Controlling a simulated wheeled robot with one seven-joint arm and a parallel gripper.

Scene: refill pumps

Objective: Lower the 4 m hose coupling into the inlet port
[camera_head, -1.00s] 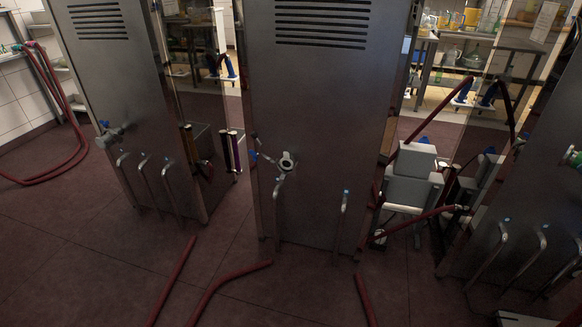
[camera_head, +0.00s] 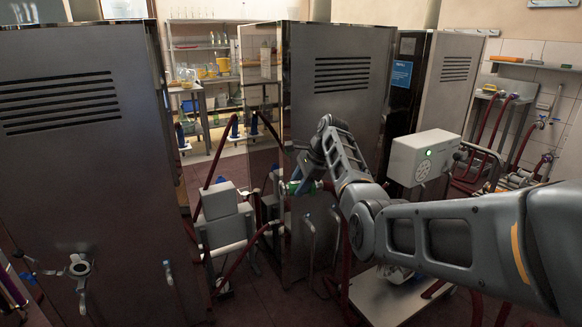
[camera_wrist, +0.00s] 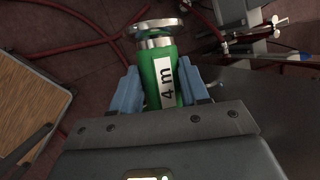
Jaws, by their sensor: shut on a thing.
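The 4 m hose coupling (camera_wrist: 161,77) is a green cylinder with a white "4 m" label and a round metal flange at its far end. My gripper (camera_wrist: 159,86) is shut on it, a blue jaw on either side. In the head view my gripper (camera_head: 303,184) is small and partly hidden by my arm, in front of the middle cabinet; a bit of the green coupling (camera_head: 293,187) shows there. A round metal port (camera_head: 79,266) is on the left cabinet, apart from the coupling. I cannot tell which port is the inlet port; any port behind my gripper is hidden.
Steel cabinets (camera_head: 70,150) (camera_head: 340,100) stand left and centre. A grey pump unit (camera_head: 225,215) with red hoses is between them. Red hoses (camera_wrist: 75,48) cross the floor.

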